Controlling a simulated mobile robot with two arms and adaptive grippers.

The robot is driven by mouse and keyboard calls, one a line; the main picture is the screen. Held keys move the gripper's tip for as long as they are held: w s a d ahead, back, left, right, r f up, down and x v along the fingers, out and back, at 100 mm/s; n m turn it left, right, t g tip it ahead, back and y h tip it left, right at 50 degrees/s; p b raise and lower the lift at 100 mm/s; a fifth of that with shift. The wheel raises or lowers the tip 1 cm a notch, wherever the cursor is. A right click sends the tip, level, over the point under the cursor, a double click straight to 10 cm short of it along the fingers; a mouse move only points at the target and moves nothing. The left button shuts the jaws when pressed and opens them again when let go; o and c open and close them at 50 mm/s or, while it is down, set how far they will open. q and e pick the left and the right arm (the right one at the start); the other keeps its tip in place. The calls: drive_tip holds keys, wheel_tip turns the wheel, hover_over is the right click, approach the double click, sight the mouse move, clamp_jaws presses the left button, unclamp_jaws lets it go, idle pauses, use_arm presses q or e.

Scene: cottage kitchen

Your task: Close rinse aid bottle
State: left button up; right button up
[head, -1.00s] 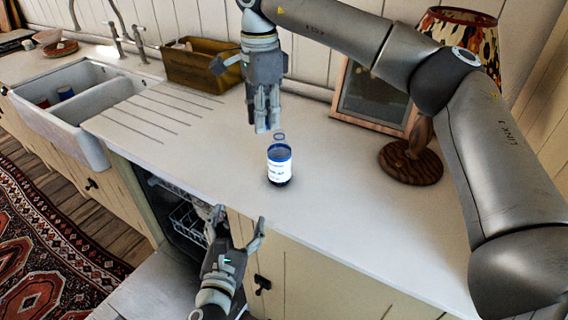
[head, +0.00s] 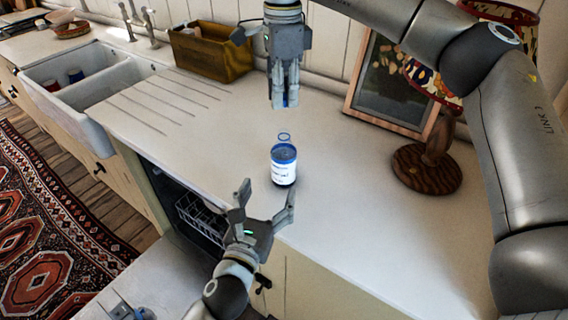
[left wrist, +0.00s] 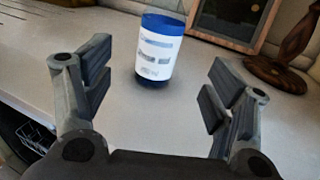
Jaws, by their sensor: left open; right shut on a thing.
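The rinse aid bottle (head: 284,168) stands upright on the white worktop, with a white label and blue top. A thin ring shows just above it. In the left wrist view, the bottle (left wrist: 158,52) is ahead, between and beyond the spread fingers. My left gripper (head: 266,198) is open and empty at the worktop's front edge, in front of the bottle and apart from it. My right gripper (head: 285,102) points down above and behind the bottle, clear of it. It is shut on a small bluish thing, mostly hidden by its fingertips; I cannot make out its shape.
A wooden-based lamp (head: 427,170) and a picture frame (head: 386,95) stand to the right. A wooden box (head: 211,55) and the double sink (head: 90,95) are to the left. The open dishwasher (head: 190,205) is below the counter. Worktop around the bottle is clear.

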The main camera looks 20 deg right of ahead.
sight(281, 167)
use_arm(q)
drive_tip(key=x, duration=1.2)
drive_tip(key=shift+d, duration=0.1)
use_arm(e)
drive_tip(key=shift+w+d+f, duration=0.1)
drive_tip(key=shift+d, duration=0.05)
use_arm(q)
drive_tip(key=c, duration=1.5)
drive_tip(key=shift+c, duration=0.2)
use_arm(e)
drive_tip(key=shift+f, duration=2.5)
drive_tip(key=shift+f, duration=0.85)
drive_tip(key=shift+f, duration=0.6)
